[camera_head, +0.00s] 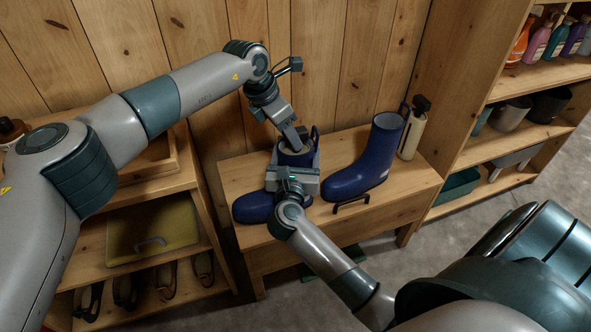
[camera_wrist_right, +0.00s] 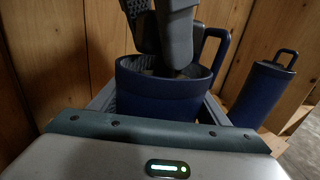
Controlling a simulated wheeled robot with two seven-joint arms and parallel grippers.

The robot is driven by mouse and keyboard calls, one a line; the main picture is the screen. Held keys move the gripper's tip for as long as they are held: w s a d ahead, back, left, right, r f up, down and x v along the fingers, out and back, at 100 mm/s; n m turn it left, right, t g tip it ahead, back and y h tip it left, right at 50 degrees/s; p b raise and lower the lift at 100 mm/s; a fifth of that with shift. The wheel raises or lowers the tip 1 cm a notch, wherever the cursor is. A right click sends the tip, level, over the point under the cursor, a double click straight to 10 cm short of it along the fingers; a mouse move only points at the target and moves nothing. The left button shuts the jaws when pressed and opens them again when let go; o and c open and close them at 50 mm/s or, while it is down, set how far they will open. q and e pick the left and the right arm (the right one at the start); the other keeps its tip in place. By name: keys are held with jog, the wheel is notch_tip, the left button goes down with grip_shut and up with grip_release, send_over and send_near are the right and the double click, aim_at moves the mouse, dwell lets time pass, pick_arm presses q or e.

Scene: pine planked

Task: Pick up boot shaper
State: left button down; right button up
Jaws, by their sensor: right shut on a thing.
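A dark blue boot (camera_head: 255,207) stands on the wooden bench, its toe pointing left. My right gripper (camera_head: 291,176) is shut on its shaft; the right wrist view shows the shaft (camera_wrist_right: 165,95) between the fingers. The shaft's top is open, with a pull loop on its right side. My left gripper (camera_head: 297,140) reaches down from above, its fingertips (camera_wrist_right: 172,70) inside the boot's mouth. I cannot tell if its jaws are open or shut. Inside, something dark and a small tan patch show, but the boot shaper cannot be made out clearly.
A second blue boot (camera_head: 365,170) stands to the right on the bench (camera_head: 400,188). A cream bottle (camera_head: 412,137) with a black top is behind it. A shelf unit with bottles and pots stands at right, a low shelf with shoes at left. A plank wall is behind.

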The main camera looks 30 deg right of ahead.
pick_arm(q)
jog(key=shift+s+d+f, duration=0.15)
jog(key=shift+s+f, duration=0.2)
jog(key=shift+f, duration=0.1)
pick_arm(e)
jog(key=shift+a+r, duration=0.25)
jog(key=shift+a, duration=0.05)
pick_arm(q)
jog(key=shift+r, duration=0.4)
jog(key=r, duration=0.9)
jog(key=shift+w+r, duration=0.2)
jog(key=shift+r, duration=0.05)
pick_arm(e)
jog(key=shift+d+f, duration=0.2)
jog(key=shift+d, duration=0.1)
jog(key=o, duration=1.4)
jog(key=shift+o, duration=0.2)
jog(key=shift+a+f, duration=0.1)
jog(key=v, duration=1.1)
jog(key=shift+s+a, duration=0.2)
jog(key=shift+s, duration=0.15)
